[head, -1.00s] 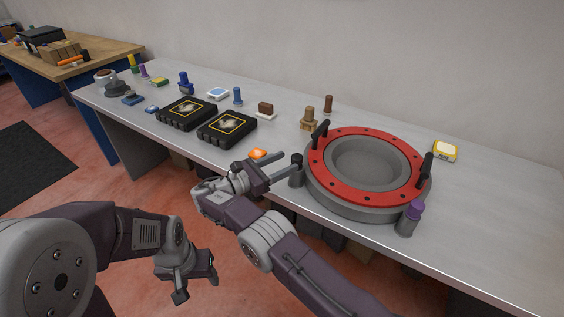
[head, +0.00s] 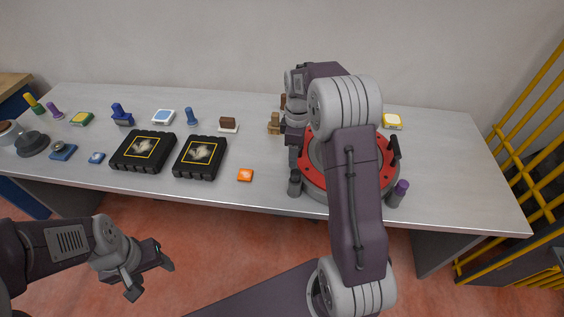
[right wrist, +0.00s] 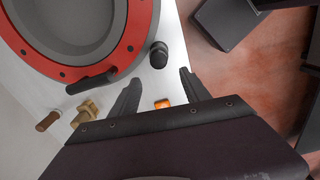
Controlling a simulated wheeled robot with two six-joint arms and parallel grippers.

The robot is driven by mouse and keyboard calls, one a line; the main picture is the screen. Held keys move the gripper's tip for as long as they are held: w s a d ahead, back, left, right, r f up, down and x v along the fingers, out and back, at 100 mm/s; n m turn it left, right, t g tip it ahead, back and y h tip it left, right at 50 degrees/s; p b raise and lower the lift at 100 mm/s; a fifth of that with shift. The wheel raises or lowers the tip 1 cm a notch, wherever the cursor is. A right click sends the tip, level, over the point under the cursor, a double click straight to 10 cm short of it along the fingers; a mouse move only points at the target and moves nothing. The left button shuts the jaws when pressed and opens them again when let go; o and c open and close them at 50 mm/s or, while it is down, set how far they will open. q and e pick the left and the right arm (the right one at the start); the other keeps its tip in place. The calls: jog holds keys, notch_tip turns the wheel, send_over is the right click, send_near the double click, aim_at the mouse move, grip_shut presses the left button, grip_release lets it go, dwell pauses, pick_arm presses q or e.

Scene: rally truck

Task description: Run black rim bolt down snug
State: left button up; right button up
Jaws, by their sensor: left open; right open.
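The black rim bolt (head: 294,184) stands upright at the left front edge of the red-rimmed grey ring (head: 312,182). It also shows in the right wrist view (right wrist: 158,54), just beyond and between my right fingertips (right wrist: 159,82). The right gripper is open with nothing between its fingers, apart from the bolt. In the head view my right arm reaches over the ring, and its gripper (head: 293,156) points down above the bolt. My left gripper (head: 151,278) is open and empty, low in front of the table.
A purple-capped bolt (head: 398,193) stands at the ring's right front edge. A yellow-sided block (head: 392,121) is behind right. Yellow bars (head: 520,150) stand beyond the table's right end.

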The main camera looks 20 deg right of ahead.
aim_at(296, 173)
jog(key=shift+s+d+f, duration=0.2)
jog(key=shift+d+f, duration=0.15)
jog(key=shift+f, duration=0.25)
jog(key=shift+s+d+f, duration=0.2)
jog(key=shift+d+f, duration=0.15)
jog(key=shift+f, duration=0.2)
jog(key=f, duration=0.4)
jog(key=a+f, duration=0.1)
jog(key=f, duration=0.1)
jog(key=shift+w+f, duration=0.1)
jog(key=shift+w, duration=0.25)
jog(key=shift+s+d+f, duration=0.15)
jog(key=shift+d+f, duration=0.1)
jog(key=shift+f, duration=0.2)
jog(key=shift+a, duration=0.15)
jog(key=c, duration=0.4)
grip_shut()
